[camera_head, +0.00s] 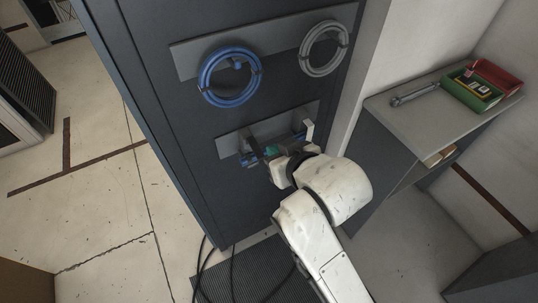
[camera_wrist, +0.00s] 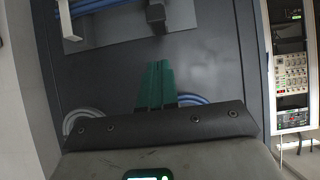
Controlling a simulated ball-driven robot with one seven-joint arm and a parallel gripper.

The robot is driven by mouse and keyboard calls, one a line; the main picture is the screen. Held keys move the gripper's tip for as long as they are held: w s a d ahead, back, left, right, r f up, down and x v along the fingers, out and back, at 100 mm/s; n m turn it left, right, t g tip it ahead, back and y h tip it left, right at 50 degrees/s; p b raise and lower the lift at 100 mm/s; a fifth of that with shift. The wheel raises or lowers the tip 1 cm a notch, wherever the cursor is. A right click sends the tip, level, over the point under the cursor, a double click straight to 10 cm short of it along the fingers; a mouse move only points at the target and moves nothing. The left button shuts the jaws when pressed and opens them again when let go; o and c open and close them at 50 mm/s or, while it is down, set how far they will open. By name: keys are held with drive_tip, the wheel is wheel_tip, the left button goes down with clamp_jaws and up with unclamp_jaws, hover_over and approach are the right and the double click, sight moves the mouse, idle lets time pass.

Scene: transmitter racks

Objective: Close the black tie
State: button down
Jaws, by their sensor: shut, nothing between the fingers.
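A dark strap that looks like the black tie (camera_head: 252,146) stands out from the lower grey plate (camera_head: 229,145) on the cabinet, at the left end of a blue cable bundle (camera_head: 247,161). It also shows at the top of the wrist view (camera_wrist: 155,14), sticking out and apparently open. A paler tie (camera_head: 308,131) stands out at the bundle's other end, and shows at the wrist view's top left (camera_wrist: 65,20). My gripper (camera_head: 270,151) has green fingers, shut and empty, just right of the dark strap. In the wrist view the fingers (camera_wrist: 157,84) appear apart from it.
A blue cable coil (camera_head: 229,77) and a grey coil (camera_head: 324,48) hang on the upper plate. A shelf (camera_head: 425,116) at right bears a metal tool (camera_head: 415,94), a green tray (camera_head: 472,100) and a red tray (camera_head: 505,79). Black cables lie on the floor mat below the cabinet.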

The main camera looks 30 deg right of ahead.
sight(264, 156)
drive_tip(key=w+f, duration=0.3)
drive_tip(key=f, duration=0.2)
drive_tip(key=shift+w+f+p, duration=0.2)
drive_tip(key=shift+f+p, duration=0.15)
drive_tip(key=shift+f, duration=0.05)
drive_tip(key=shift+f, duration=0.1)
drive_tip(key=shift+f+b, duration=0.3)
drive_tip(key=shift+b, duration=0.45)
drive_tip(key=shift+s+r+t, duration=0.1)
drive_tip(key=shift+s+t, duration=0.05)
drive_tip(key=shift+t, duration=0.15)
